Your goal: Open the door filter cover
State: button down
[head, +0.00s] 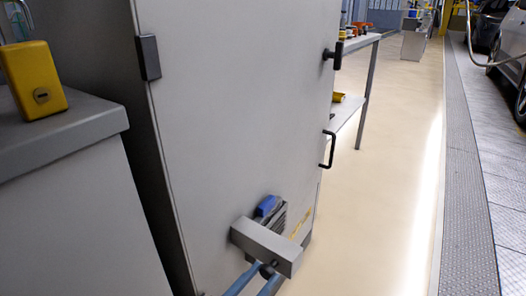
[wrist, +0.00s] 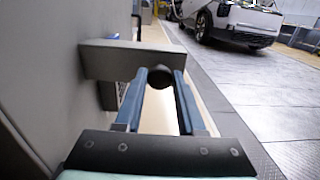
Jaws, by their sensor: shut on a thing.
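The door filter cover (head: 262,243) is a grey rectangular panel low on the cabinet door (head: 235,110). It stands out from the door face, and a dark slatted opening (head: 280,217) with a blue part (head: 267,205) shows behind it. My gripper (head: 266,272) is shut on the small dark knob on the cover's front. In the wrist view, my gripper (wrist: 160,80) has its two blue fingers on either side of the round knob (wrist: 160,76). The cover (wrist: 115,60) reaches out from the door at left, with part of the slats visible beneath.
A grey cabinet with a yellow box (head: 35,80) stands at left. The door has a black handle (head: 328,150) and a latch (head: 333,54). A workbench (head: 358,45) stands behind. The floor at right (head: 400,150) is clear; a car (wrist: 232,20) is farther off.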

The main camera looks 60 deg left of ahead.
jog(key=c, duration=0.5)
grip_release()
jog(key=p+v, duration=0.4)
jog(key=v, duration=0.9)
jog(key=shift+p, duration=0.4)
